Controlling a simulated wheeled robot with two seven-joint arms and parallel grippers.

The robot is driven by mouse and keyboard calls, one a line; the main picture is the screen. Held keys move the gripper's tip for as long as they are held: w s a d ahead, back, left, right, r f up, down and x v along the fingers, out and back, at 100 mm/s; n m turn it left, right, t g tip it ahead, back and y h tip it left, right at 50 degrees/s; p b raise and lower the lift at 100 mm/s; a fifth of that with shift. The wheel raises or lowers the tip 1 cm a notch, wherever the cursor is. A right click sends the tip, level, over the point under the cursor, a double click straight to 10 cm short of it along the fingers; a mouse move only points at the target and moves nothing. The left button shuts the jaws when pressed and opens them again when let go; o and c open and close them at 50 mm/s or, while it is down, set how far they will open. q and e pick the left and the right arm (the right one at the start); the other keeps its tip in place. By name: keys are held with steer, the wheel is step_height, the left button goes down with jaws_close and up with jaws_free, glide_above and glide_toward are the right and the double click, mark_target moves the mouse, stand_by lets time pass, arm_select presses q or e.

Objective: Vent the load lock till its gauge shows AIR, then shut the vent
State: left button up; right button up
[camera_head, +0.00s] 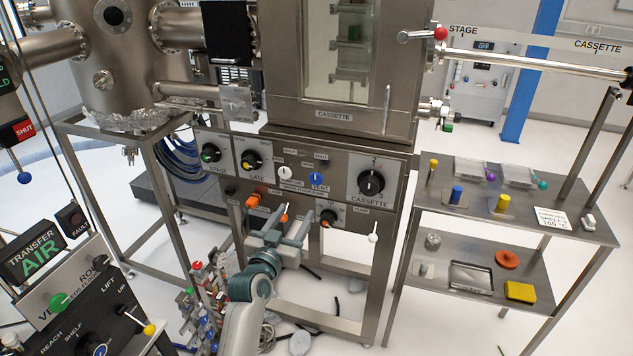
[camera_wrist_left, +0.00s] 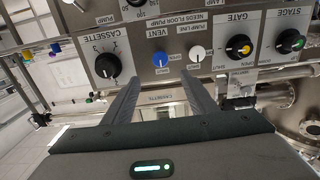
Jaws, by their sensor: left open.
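The blue VENT knob (camera_head: 316,178) is on the front panel under the steel chamber labelled CASSETTE (camera_head: 280,60). It also shows in the left wrist view (camera_wrist_left: 160,59), just beyond and between my fingertips. A display (camera_head: 38,253) at the left reads TRANSFER AIR. I cannot make out a gauge labelled for the load lock. My right gripper is out of view.
Beside VENT are the white pump-line knob (camera_head: 285,174), the GATE knob (camera_head: 251,160), the STAGE knob (camera_head: 210,153) and the CASSETTE knob (camera_head: 371,182). Orange handles (camera_head: 254,201) sit below. A two-level shelf (camera_head: 460,235) with small items stands at the right.

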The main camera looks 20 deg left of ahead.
arm_select(q)
steer(key=shift+w, duration=0.15)
steer(key=p, duration=0.2)
glide_toward(315, 181)
steer(key=w, duration=0.8)
steer(key=shift+w+d+r, duration=0.1)
steer(key=shift+d, duration=0.05)
steer(key=shift+w, duration=1)
steer(key=shift+c, duration=0.3)
steer(key=c, duration=1)
